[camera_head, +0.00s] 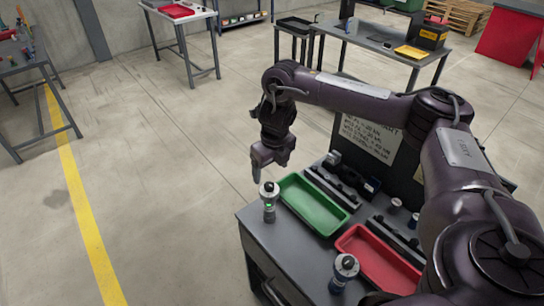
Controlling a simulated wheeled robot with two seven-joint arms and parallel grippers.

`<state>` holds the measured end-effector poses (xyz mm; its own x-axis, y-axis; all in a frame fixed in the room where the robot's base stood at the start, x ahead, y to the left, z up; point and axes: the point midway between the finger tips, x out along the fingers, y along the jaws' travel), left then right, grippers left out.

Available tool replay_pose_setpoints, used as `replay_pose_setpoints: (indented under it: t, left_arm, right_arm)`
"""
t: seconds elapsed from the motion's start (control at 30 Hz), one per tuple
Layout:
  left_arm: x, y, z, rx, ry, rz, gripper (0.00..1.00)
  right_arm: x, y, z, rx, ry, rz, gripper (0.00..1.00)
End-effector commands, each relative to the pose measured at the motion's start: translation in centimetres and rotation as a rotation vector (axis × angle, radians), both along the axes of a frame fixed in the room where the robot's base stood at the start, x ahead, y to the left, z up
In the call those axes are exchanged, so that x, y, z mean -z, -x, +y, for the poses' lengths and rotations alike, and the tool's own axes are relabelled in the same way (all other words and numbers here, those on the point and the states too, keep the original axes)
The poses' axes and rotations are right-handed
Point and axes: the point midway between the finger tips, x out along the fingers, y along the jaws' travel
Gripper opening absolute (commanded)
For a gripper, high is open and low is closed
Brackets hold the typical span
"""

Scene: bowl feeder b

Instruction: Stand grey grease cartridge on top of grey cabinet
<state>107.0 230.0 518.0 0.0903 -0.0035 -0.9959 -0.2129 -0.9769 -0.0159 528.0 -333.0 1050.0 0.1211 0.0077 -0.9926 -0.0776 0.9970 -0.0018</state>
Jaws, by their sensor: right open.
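A grey cabinet (290,245) with a flat top stands at the lower middle. A grey cylinder with a dark band and a small green light (269,205) stands upright near its left corner. I cannot tell for sure whether either is the grease cartridge. My right gripper (268,168) points down just above the first cylinder, apart from it as far as I can tell; it is open and empty. My left gripper is not in view.
A green tray (313,206) and a red tray (379,258) lie on the top, with dark fixtures and small grey pieces (396,204) behind them. A sign board (366,138) stands at the back. The floor to the left is clear; other tables stand farther off.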

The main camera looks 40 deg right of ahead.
Motion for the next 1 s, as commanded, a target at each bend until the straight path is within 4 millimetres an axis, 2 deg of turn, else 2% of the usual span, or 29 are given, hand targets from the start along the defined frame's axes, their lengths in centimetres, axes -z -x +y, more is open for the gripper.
replay_pose_setpoints:
  t: [0.03, 0.1, 0.3, 1.0]
  left_arm:
    - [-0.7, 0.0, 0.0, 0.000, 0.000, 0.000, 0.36]
    - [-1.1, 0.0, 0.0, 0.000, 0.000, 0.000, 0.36]
    - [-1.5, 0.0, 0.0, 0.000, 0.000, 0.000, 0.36]
    - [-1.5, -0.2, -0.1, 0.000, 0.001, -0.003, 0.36]
  right_arm:
    - [-1.4, 0.0, 0.0, -0.002, 0.002, -0.004, 0.76]
    - [-2.3, 0.2, 0.0, -0.001, 0.002, -0.003, 0.76]
    - [-3.7, 0.4, 0.0, -0.001, 0.000, 0.000, 0.76]
    - [-3.8, 0.5, 0.0, 0.000, -0.001, 0.001, 0.76]
